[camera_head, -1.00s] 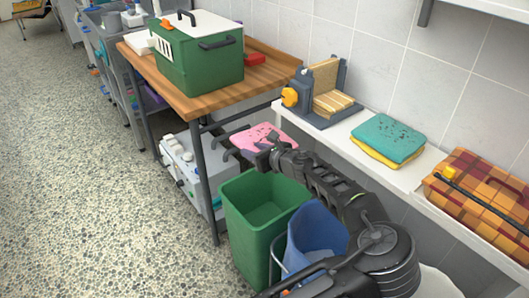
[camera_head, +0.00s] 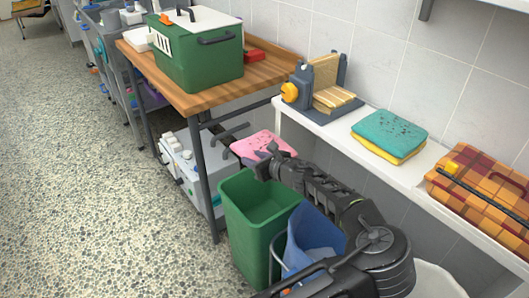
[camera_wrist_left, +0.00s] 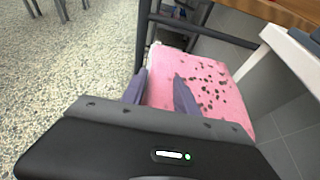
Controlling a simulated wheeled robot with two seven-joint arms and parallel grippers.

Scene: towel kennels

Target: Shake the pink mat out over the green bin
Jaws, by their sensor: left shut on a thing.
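The pink mat (camera_head: 262,143) is held up just beyond the far rim of the green bin (camera_head: 240,222), beside the wooden table. Dark specks dot its surface in the left wrist view (camera_wrist_left: 208,88). My left gripper (camera_head: 268,163) is shut on the near edge of the mat; its two fingers (camera_wrist_left: 158,92) show in the wrist view. The gripper hides part of the mat's near side. The green bin stands open on the floor, and the inside that I can see looks empty. My right gripper is not in view.
A blue bin (camera_head: 312,232) stands right beside the green bin. The wooden table (camera_head: 200,98) carries a green box (camera_head: 200,60). A white shelf (camera_head: 345,142) along the wall holds a teal and yellow stack (camera_head: 390,133) and a plaid case (camera_head: 480,200). The floor at left is clear.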

